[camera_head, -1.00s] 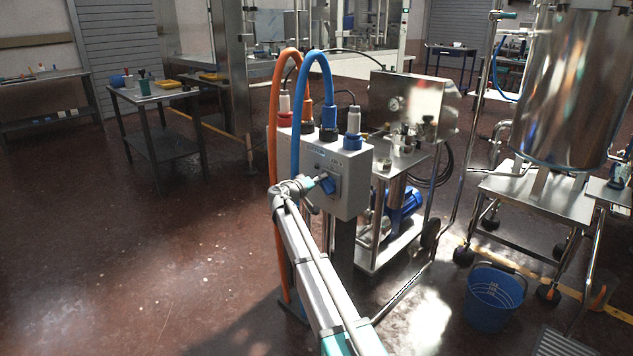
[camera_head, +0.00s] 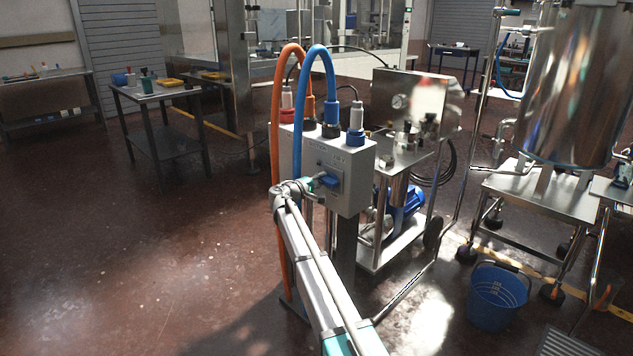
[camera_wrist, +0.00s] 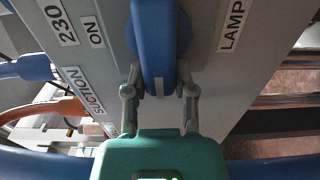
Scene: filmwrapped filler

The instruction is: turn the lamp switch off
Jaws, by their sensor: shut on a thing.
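The lamp switch (camera_head: 330,180) is a blue lever-like handle on the front of a grey box (camera_head: 355,187). In the wrist view the handle (camera_wrist: 153,45) runs up and down the picture, between an "ON" label on the left and a "LAMP" label (camera_wrist: 232,25) on the right. My gripper (camera_wrist: 159,80) has one grey finger on each side of the handle and is shut on it. In the head view my gripper (camera_head: 314,182) is at the box front, level with the handle. The inner finger pads are partly hidden.
Orange (camera_head: 274,110) and blue (camera_head: 293,105) hoses arch from the box top and hang beside its left side. A steel cart (camera_head: 385,262) stands behind to the right. A blue bucket (camera_head: 497,298) is at lower right. The floor at left is open.

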